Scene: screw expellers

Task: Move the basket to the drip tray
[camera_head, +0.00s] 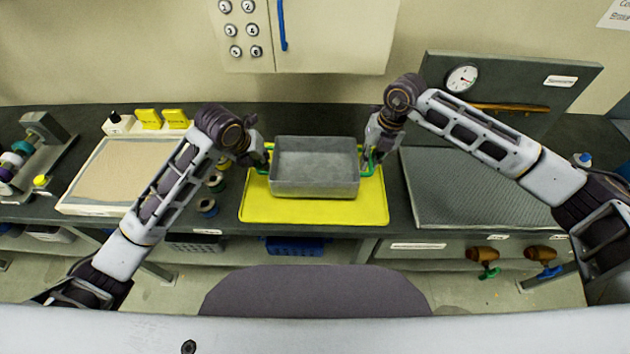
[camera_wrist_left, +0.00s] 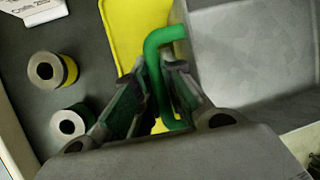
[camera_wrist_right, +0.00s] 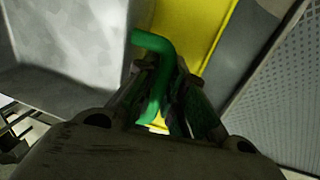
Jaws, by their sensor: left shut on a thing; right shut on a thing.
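The basket (camera_head: 314,190) is a grey, open-topped metal box with a green handle on each short side. It is over a yellow mat (camera_head: 315,212) in the middle of the bench; I cannot tell whether it touches the mat. My left gripper (camera_head: 262,158) is shut on the basket's left green handle, which shows in the left wrist view (camera_wrist_left: 165,38). My right gripper (camera_head: 372,156) is shut on the right green handle, which shows in the right wrist view (camera_wrist_right: 152,42). The basket looks empty and level. A grey textured tray (camera_head: 480,195), possibly the drip tray, lies right of the mat.
A shallow beige-filled tray (camera_head: 115,172) lies at the left. Several spools (camera_head: 207,207) stand between it and the mat. A dark panel with a gauge (camera_head: 461,79) rises behind the grey tray. A wall cabinet (camera_head: 330,35) hangs above the bench. Two valve handles (camera_head: 483,255) are below the right edge.

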